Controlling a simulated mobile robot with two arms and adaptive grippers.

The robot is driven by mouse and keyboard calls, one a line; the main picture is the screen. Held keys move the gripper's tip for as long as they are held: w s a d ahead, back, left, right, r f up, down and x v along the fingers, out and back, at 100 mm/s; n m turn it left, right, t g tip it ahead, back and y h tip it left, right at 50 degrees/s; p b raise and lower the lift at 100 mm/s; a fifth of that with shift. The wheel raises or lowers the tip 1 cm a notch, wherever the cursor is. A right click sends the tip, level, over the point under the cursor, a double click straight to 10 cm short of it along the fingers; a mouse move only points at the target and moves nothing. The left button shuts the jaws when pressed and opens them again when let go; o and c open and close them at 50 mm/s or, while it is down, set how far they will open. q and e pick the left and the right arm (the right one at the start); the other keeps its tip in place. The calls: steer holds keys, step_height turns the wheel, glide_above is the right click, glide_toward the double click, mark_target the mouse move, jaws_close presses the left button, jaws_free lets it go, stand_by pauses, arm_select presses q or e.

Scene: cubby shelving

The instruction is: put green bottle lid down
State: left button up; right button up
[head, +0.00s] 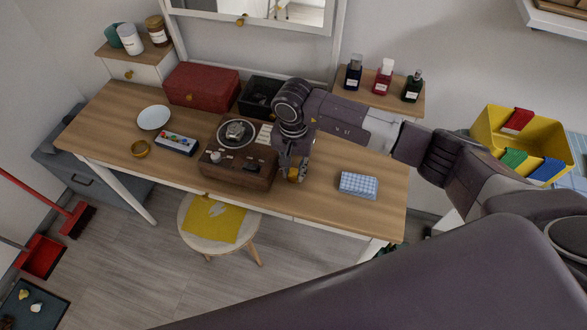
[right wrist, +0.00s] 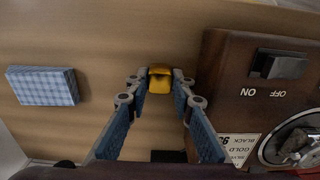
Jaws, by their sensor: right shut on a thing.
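My right gripper (head: 297,172) reaches over the wooden desk, just right of the brown box with the dial. In the right wrist view, my right gripper (right wrist: 159,88) points down with its blue fingertips shut on a small yellow-gold lid (right wrist: 160,80). The lid is close to the desktop, but I cannot tell if it touches. It also shows between the fingers in the head view (head: 294,176). The green bottle (head: 412,88) stands upright on the small right shelf, beside a red bottle (head: 383,76) and a black bottle (head: 353,72). My left gripper is out of view.
The brown box (right wrist: 225,70) stands close beside the right gripper. A blue checkered block (head: 358,184) lies on the desk (head: 385,208) to its right, with bare wood between.

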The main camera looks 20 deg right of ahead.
mark_target(294, 172)
steer(key=shift+f, duration=0.15)
steer(key=o, duration=0.8)
steer(key=shift+o, duration=0.2)
steer(key=shift+r, duration=0.3)
steer(key=shift+w+r, duration=0.1)
steer(key=shift+r, duration=0.25)
step_height(294, 172, up, 11)
steer(key=b, duration=0.3)
